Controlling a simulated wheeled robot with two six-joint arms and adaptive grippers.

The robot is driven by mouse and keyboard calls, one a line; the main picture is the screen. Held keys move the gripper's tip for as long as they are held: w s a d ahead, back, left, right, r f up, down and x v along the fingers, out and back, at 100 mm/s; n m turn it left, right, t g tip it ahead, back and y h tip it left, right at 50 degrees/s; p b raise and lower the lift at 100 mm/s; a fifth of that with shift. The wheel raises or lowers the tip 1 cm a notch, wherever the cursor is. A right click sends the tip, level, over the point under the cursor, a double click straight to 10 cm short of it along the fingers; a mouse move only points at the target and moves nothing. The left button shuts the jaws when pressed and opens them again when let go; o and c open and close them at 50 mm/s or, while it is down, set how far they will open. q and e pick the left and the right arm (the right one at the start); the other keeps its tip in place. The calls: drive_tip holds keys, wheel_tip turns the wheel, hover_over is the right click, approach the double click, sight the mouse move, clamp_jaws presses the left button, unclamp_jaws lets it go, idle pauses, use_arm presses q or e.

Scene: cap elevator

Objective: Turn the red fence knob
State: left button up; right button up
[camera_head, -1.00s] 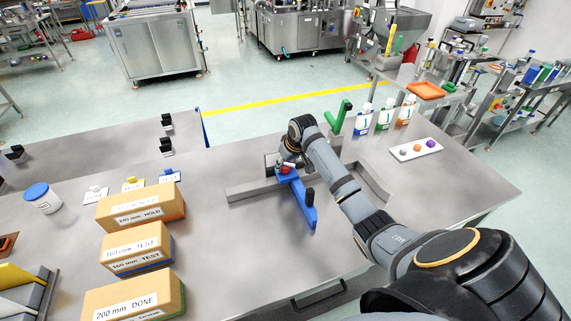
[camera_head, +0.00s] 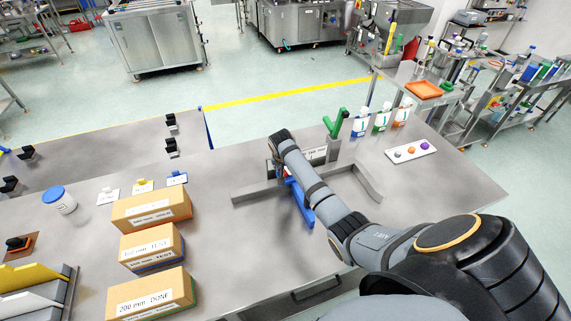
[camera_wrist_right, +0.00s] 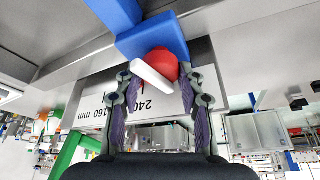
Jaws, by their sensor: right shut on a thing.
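The red fence knob (camera_wrist_right: 172,60), with a white pointer bar across it, sits against a blue bracket (camera_wrist_right: 150,38) in the right wrist view. My right gripper (camera_wrist_right: 164,88) has its two fingers on either side of the knob and is shut on it. In the head view my right gripper (camera_head: 281,163) is at the far end of the blue bracket (camera_head: 300,203) and hides most of the knob. A white scale plate (camera_wrist_right: 143,100) marked 240 and 160 mm lies behind the fingers. My left gripper is not in view.
A green handle (camera_head: 337,123) stands just behind the fence. Labelled cardboard boxes (camera_head: 152,247) are on the left of the steel table. Bottles (camera_head: 381,118) and a white tray (camera_head: 411,150) are at the right. The table's front middle is clear.

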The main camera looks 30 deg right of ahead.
drive_tip(key=shift+m+g+h, duration=0.4)
drive_tip(key=shift+m+g, duration=0.1)
drive_tip(key=shift+m, duration=1.2)
drive_tip(key=shift+f+m, duration=0.15)
drive_tip(key=shift+m, duration=0.15)
drive_tip(key=o, duration=1.2)
drive_tip(key=shift+a, duration=0.1)
drive_tip(key=shift+c, duration=0.2)
drive_tip(key=shift+r, duration=0.35)
drive_tip(key=v, duration=0.7)
drive_tip(key=shift+a+r, duration=0.2)
drive_tip(key=shift+a, duration=0.1)
drive_tip(key=shift+s+f, duration=0.1)
drive_tip(key=shift+s, duration=0.05)
